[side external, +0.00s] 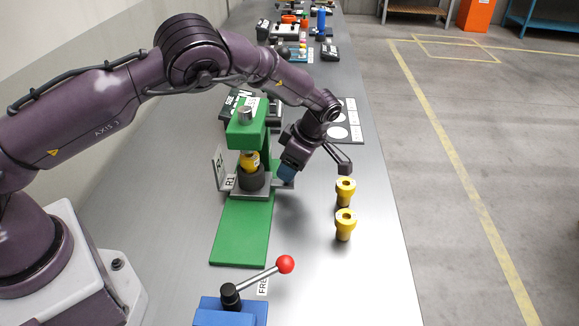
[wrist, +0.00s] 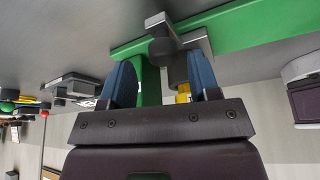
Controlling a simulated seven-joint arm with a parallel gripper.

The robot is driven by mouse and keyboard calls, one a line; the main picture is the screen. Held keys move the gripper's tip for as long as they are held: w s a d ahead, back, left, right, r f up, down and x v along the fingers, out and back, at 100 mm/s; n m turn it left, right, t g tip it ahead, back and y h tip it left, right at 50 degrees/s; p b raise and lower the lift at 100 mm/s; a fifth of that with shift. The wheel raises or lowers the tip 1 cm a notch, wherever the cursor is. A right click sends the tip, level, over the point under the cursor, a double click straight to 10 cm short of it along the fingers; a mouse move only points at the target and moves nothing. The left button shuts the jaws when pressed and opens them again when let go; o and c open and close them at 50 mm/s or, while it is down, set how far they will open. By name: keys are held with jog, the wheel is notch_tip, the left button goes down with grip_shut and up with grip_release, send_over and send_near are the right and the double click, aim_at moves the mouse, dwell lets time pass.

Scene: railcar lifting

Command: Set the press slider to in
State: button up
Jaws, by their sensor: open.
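The green press (side external: 246,130) stands on the bench, with a silver knob on top. Beneath its head a yellow part (side external: 250,160) sits in a dark round holder (side external: 251,178) on a grey plate (side external: 252,192), which I take for the slider. A green track (side external: 240,230) runs from it toward the near side. My gripper (side external: 287,174) is tilted down at the press's right side, beside the plate. In the wrist view its blue fingers (wrist: 158,68) are apart, with a dark round piece (wrist: 162,48) near their tips. I cannot tell whether they touch it.
Two yellow flanged parts (side external: 345,191) (side external: 344,225) stand on the bench right of the press. A blue box with a red-ball lever (side external: 285,264) is in front. A dark panel with white circles (side external: 343,120) lies behind. Open bench (side external: 310,290) lies at front right.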

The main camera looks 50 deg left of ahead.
jog(key=v, duration=1.1)
jog(key=shift+r, duration=0.25)
jog(key=s+a+r+m+t+h, duration=0.2)
jog(key=s+r+m, duration=0.35)
jog(key=r, duration=0.35)
jog(key=s+a+r+m+t+h, duration=0.1)
jog(key=s+a+r+m+h, duration=0.15)
jog(key=s+r+m, duration=0.4)
jog(key=s+r+m+t, duration=0.2)
jog(key=s+m+t, duration=0.2)
jog(key=s+m, duration=0.7)
jog(key=s, duration=0.8)
jog(key=shift+s+r+t, duration=0.2)
jog(key=shift+t, duration=0.1)
